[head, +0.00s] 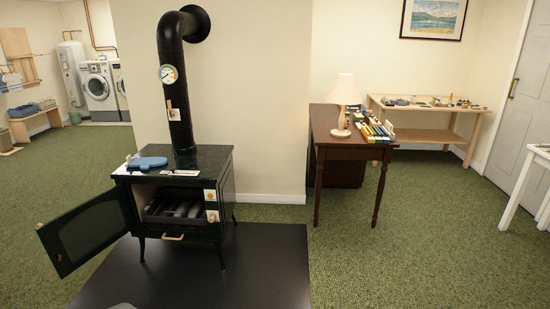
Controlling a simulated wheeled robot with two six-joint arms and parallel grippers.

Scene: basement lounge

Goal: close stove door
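A black stove (222,187) stands on short legs on a dark floor plate. Its door (88,231) is hinged at the left of the opening and swung wide open, out to the left. A small wooden handle (40,226) is on the door's free edge. The firebox opening (178,204) shows dark log-like shapes inside. Neither of my grippers is in the head view.
The dark floor plate (262,265) lies in front of and around the stove. A blue oven mitt (146,162) lies on the stove top. A brown desk (345,148) with a lamp (344,95) stands to the right. Green carpet (400,250) is open around.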

